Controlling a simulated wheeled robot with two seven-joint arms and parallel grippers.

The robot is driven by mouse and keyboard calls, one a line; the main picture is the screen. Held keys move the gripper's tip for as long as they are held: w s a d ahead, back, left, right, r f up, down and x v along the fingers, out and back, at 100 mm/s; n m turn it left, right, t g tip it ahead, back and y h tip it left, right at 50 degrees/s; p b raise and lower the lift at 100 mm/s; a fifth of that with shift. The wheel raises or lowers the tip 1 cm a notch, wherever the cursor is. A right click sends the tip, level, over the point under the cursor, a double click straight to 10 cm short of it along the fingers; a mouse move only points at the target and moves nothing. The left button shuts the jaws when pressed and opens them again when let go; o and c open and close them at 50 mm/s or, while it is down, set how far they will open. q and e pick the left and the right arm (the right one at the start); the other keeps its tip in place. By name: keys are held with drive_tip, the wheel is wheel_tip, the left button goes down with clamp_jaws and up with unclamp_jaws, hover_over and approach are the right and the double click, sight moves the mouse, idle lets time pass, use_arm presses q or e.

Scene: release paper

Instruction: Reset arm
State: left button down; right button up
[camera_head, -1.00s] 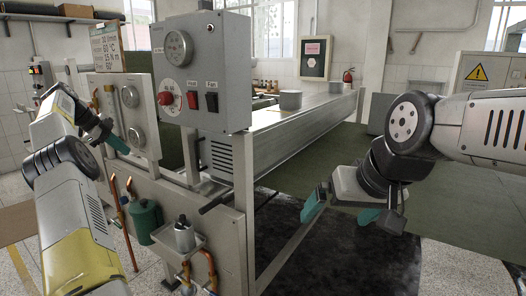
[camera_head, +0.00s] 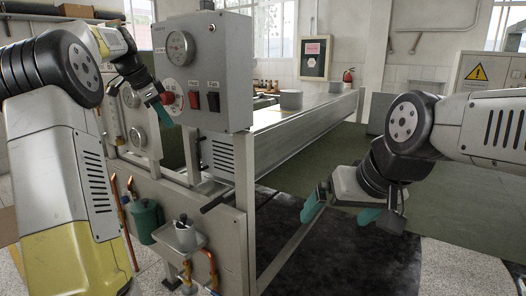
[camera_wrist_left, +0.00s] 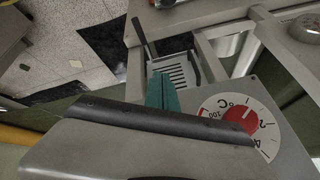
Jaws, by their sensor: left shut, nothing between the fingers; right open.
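My left gripper (camera_head: 160,112) is shut and empty, its teal tips held in front of the control box near the red dial knob (camera_head: 166,98). The left arm is raised and bent, filling the left side of the head view. In the left wrist view, the shut teal fingers (camera_wrist_left: 162,92) are beside the red knob (camera_wrist_left: 241,119) on its white °C dial; whether they touch it I cannot tell. My right gripper (camera_head: 341,211) is open and empty over the dark floor, apart from the machine.
The grey control box (camera_head: 225,60) carries a gauge (camera_head: 180,46) and two switches. Below it are a green canister (camera_head: 145,220), a small cup on a tray (camera_head: 180,242) and copper pipes. The long machine bed (camera_head: 300,115) runs back to the right. The dark floor is clear.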

use_arm(q)
drive_tip(key=s+d+r+n+y, duration=0.1)
drive_tip(key=s+d+n, duration=0.2)
drive_tip(key=s+d, duration=0.35)
drive_tip(key=s+d+n, duration=0.2)
drive_tip(key=s+d, duration=0.2)
drive_tip(key=s, duration=0.5)
drive_tip(key=s+d+f+n, duration=0.2)
drive_tip(key=s+f, duration=0.3)
drive_tip(key=s, duration=0.4)
drive_tip(key=s+d+f+n+t, duration=0.1)
drive_tip(key=s+d+f+n, duration=0.2)
drive_tip(key=s+f, duration=0.3)
drive_tip(key=s+n, duration=0.1)
drive_tip(key=s, duration=0.3)
drive_tip(key=shift+s+d+n+t, duration=0.2)
drive_tip(key=shift+n+t, duration=0.1)
drive_tip(key=shift+n, duration=0.1)
drive_tip(key=shift+a+f, duration=0.1)
drive_tip(key=shift+a, duration=0.05)
